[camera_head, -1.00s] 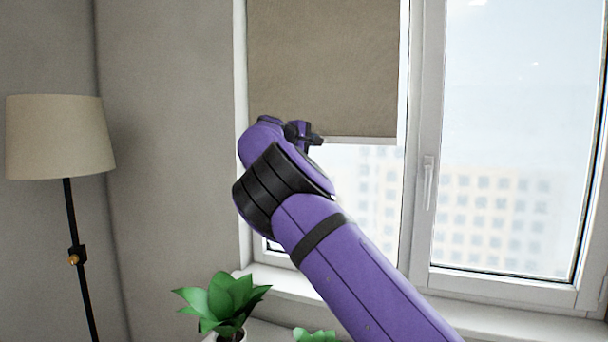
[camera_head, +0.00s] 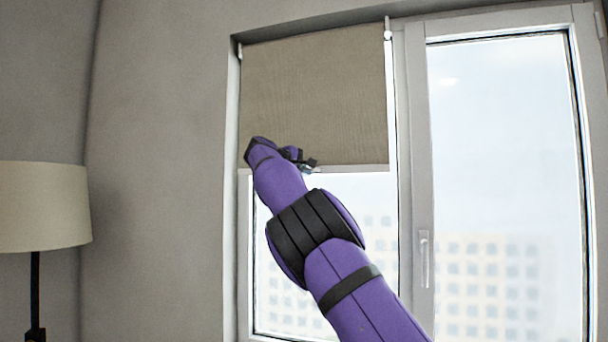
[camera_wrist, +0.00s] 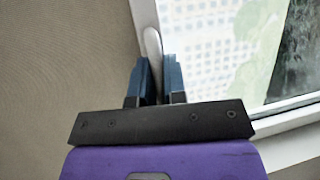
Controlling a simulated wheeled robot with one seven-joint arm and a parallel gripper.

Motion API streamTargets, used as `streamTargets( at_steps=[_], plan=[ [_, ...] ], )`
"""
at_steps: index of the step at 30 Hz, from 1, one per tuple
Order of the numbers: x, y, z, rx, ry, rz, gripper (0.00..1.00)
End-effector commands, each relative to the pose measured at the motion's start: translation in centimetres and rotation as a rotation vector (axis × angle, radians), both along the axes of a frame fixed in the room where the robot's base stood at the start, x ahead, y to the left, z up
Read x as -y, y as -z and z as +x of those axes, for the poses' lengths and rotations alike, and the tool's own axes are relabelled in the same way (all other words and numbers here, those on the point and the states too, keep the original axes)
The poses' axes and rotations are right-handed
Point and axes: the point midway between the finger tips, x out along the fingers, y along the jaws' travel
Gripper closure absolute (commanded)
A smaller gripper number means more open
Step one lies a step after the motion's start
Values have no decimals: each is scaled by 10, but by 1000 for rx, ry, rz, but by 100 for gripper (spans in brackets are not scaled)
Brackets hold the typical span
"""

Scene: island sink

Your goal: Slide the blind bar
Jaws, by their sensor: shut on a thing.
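The beige roller blind (camera_head: 315,95) covers the upper part of the left window pane. Its pale blind bar (camera_head: 350,168) runs along the bottom edge, and it also shows in the wrist view (camera_wrist: 151,42). My gripper (camera_head: 311,166) is at the bar, near the middle of its length. In the wrist view my gripper (camera_wrist: 158,75) has its two dark blue fingers on either side of the bar, shut on it. The part of the bar behind the fingers and my arm is hidden in the head view.
The right window pane (camera_head: 505,150) has a white handle (camera_head: 424,258) on its frame. A floor lamp (camera_head: 42,205) stands at the left by the grey wall. Below the blind, the left pane is uncovered, with my arm across it.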

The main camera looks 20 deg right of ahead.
Motion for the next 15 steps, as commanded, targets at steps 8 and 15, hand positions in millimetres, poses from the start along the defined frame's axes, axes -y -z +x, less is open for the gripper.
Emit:
streamTargets(
  at_steps=[8, 15],
  plan=[
    [-1, 0, 0, 0, -1, 0, 69],
    [0, 1, 0, 0, -1, 0, 63]
  ],
)
